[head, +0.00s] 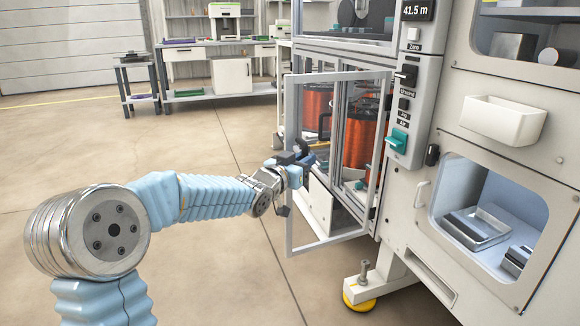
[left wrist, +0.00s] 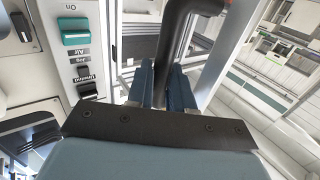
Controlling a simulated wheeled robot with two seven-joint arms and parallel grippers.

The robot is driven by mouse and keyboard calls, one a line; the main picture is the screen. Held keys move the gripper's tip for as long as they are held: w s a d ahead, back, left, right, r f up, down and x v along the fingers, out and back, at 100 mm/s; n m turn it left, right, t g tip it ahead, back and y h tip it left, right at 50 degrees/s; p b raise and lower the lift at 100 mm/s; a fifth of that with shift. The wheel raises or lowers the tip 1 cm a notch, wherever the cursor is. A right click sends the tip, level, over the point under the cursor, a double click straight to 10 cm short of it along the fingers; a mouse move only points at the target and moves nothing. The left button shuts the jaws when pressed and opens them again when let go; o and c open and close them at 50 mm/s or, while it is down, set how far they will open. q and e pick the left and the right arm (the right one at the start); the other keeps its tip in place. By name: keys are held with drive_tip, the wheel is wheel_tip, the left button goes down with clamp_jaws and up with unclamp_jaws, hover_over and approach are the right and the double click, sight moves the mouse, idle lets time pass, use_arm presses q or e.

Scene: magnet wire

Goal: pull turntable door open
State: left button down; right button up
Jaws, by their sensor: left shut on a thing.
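The turntable door (head: 331,244) is a clear panel in a light grey frame. My left gripper (head: 306,160) is at the door's free left edge, shut on the dark door handle (head: 302,147). In the left wrist view the black handle (left wrist: 178,45) runs down between the blue fingers of the gripper (left wrist: 165,85). Behind the door, large spools of copper-coloured wire (head: 361,133) stand inside the cabinet. My right gripper is in neither view.
The control strip (head: 410,75) with a teal switch (head: 398,141) is right of the door. A levelling foot with a yellow base (head: 359,302) sits on the floor below. A workbench (head: 215,90) stands behind. The floor left of the door is clear apart from my arm.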

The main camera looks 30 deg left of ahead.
use_arm(q)
drive_tip(key=shift+d+r, duration=0.1)
drive_tip(key=shift+d, duration=0.65)
drive_tip(key=c, duration=1.1)
unclamp_jaws()
drive_tip(key=shift+w+d, duration=0.1)
drive_tip(key=shift+w, duration=0.15)
drive_tip(key=shift+a, duration=0.2)
drive_tip(key=shift+s+a, duration=0.1)
drive_tip(key=shift+s, duration=0.05)
drive_tip(key=s+a+p, duration=0.1)
drive_tip(key=s, duration=1.2)
drive_tip(key=shift+s+a, duration=0.25)
drive_tip(key=shift+a, duration=0.1)
drive_tip(key=shift+f, duration=0.25)
